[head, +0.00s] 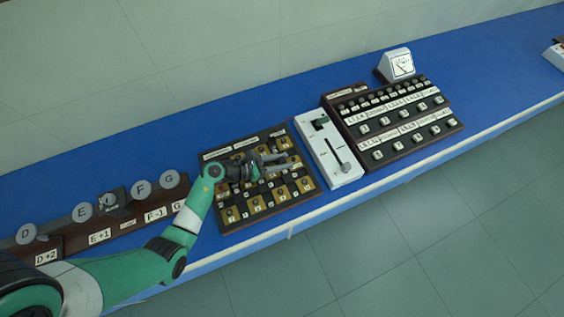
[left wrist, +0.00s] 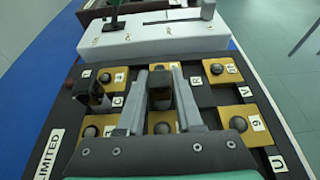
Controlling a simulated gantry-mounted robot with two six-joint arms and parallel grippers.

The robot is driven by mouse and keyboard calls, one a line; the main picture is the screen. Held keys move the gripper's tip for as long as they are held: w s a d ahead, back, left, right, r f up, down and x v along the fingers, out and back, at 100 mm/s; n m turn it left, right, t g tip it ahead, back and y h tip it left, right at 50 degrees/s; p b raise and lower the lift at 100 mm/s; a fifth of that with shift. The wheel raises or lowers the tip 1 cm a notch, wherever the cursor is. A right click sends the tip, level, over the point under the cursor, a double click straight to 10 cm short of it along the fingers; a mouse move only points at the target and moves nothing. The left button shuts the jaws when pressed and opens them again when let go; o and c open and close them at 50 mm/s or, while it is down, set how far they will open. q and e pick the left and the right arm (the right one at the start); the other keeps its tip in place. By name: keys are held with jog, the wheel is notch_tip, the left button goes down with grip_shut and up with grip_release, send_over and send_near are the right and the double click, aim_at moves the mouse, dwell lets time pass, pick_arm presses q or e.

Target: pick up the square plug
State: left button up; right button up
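My left gripper (head: 284,160) is over the brown board (head: 225,226) with yellow tiles in the head view. In the left wrist view its two grey fingers (left wrist: 158,72) are apart. A dark, block-like piece (left wrist: 160,88) shows between them, and I cannot tell whether the fingers touch it. A second dark upright block (left wrist: 92,96) stands to the left of the fingers, near a yellow tile. Which block is the square plug is not clear from these frames. The gripper hides part of the board in the head view. My right gripper is not in view.
A white box with a lever (head: 328,150) stands close beyond the board, and shows in the left wrist view too. A dark switch panel (head: 400,125) and a white meter (head: 400,66) are farther right. Round grey discs (head: 141,188) stand on a rack at left.

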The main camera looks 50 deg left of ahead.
aim_at(282, 160)
pick_arm(q)
grip_shut()
jog(key=shift+r, duration=0.1)
jog(key=shift+r, duration=0.25)
notch_tip(282, 160, up, 3)
jog(key=shift+f+p, duration=0.2)
jog(key=shift+p, duration=0.75)
jog(key=d+r+p, duration=0.3)
jog(key=d+r, duration=0.2)
jog(key=d, duration=0.2)
jog(key=s+d+r+p, duration=0.1)
jog(key=d+r+p, duration=0.3)
jog(key=d, duration=0.3)
jog(key=shift+s+r, duration=0.2)
jog(key=shift+r, duration=0.15)
